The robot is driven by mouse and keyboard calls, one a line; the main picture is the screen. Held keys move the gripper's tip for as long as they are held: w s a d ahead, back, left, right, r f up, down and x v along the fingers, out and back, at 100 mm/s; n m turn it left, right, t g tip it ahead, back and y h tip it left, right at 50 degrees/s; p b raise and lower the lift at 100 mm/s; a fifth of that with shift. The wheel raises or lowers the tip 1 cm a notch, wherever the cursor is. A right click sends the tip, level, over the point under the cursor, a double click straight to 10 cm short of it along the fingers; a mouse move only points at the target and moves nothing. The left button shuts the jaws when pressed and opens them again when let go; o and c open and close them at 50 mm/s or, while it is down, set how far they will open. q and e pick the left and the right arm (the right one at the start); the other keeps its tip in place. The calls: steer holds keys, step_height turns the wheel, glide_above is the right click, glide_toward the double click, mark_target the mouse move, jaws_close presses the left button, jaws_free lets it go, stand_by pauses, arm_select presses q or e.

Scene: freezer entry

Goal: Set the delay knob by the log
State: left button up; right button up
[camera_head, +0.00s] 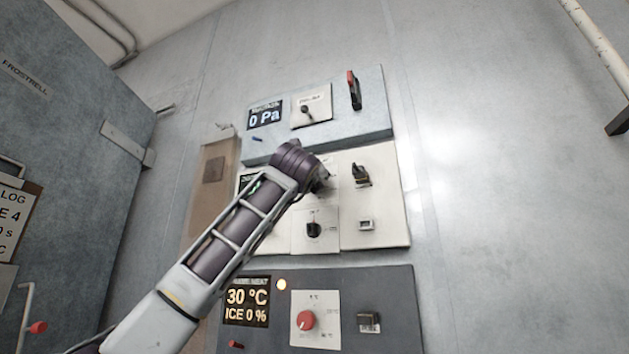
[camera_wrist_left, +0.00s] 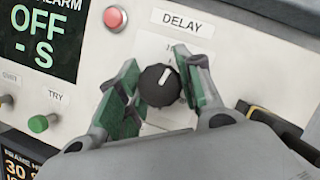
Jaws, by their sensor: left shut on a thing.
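The delay knob (camera_wrist_left: 159,85) is black and round with a white pointer line, below a DELAY label (camera_wrist_left: 189,23). In the wrist view the line points up and slightly right. My left gripper (camera_wrist_left: 162,88) has its green-padded fingers on either side of the knob, shut on it. In the head view my left gripper (camera_head: 322,180) is at the white panel (camera_head: 385,215) and hides the knob. The display (camera_wrist_left: 42,35) reads OFF and - S. The log (camera_head: 14,215) at the left edge is cut off; "LOG", "E 4" and "0 s" show. My right gripper is out of view.
A red button (camera_wrist_left: 115,18) and a green TRY button (camera_wrist_left: 41,122) are left of the knob. Another black knob (camera_head: 314,229) sits below my gripper and a dark switch (camera_head: 361,174) to its right. A grey panel (camera_head: 390,300) with a red knob (camera_head: 306,320) is beneath.

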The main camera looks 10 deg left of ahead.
arm_select(q)
steer(key=shift+f+n+g+y, duration=0.15)
steer(key=shift+n+g+y, duration=0.25)
steer(key=shift+n, duration=1)
steer(key=shift+n+y, duration=0.3)
steer(key=o, duration=1)
steer(key=shift+o, duration=0.2)
steer(key=shift+s, duration=0.15)
steer(key=v, duration=1.1)
steer(key=shift+s, duration=0.35)
